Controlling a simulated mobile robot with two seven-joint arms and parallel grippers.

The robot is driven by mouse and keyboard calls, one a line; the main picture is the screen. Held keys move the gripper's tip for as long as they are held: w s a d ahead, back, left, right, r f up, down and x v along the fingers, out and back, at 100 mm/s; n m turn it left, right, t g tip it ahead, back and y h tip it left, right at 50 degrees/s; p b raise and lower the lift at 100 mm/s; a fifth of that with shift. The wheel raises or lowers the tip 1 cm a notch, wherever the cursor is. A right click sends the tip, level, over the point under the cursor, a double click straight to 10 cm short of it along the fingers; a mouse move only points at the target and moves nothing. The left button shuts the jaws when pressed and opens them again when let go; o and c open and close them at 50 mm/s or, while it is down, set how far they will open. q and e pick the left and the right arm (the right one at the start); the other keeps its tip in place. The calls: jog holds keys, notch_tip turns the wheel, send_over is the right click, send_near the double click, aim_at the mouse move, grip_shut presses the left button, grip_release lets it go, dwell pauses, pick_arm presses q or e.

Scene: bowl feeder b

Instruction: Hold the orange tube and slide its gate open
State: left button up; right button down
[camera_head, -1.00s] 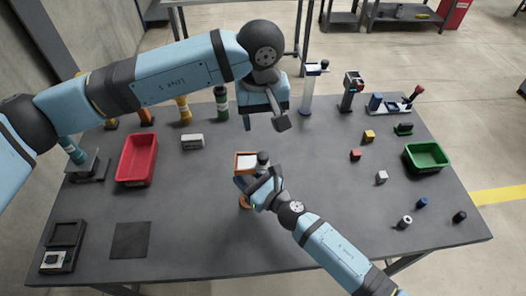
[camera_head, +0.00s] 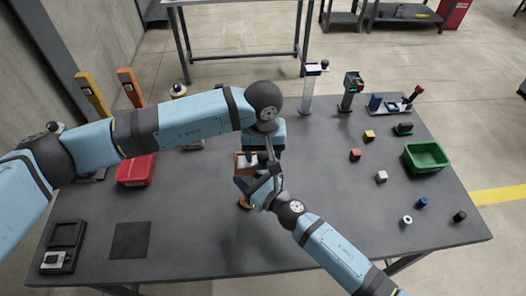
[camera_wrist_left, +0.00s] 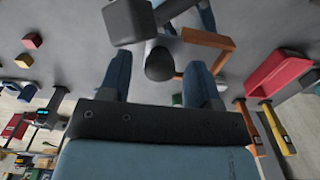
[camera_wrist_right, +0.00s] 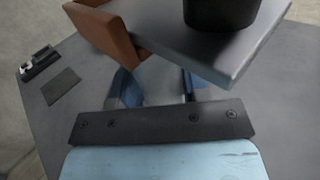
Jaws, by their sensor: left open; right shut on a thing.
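The orange tube (camera_head: 237,169) stands near the middle of the table, its orange foot (camera_head: 244,203) on the tabletop. Its top also shows in the right wrist view (camera_wrist_right: 103,32), next to a grey gate plate (camera_wrist_right: 222,52) with a black knob (camera_wrist_right: 220,12). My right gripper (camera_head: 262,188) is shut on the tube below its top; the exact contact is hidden. My left gripper (camera_head: 268,152) is open just above the tube's top. In the left wrist view the dark knob (camera_wrist_left: 160,65) shows between the open left fingers, with a gap on each side.
A red bin (camera_head: 135,172) stands at the left, partly behind my left arm, with other tubes behind. A green bin (camera_head: 427,157) and several small blocks are at the right. A dark mat (camera_head: 130,240) and tray lie front left. The front middle is clear.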

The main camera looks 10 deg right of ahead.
pick_arm(q)
jog(key=shift+f, duration=0.1)
grip_shut()
jog(key=d, duration=0.4)
jog(key=shift+s+d, duration=0.15)
jog(key=shift+d, duration=0.1)
grip_release()
notch_tip(320, 180, up, 12)
dwell(0.6)
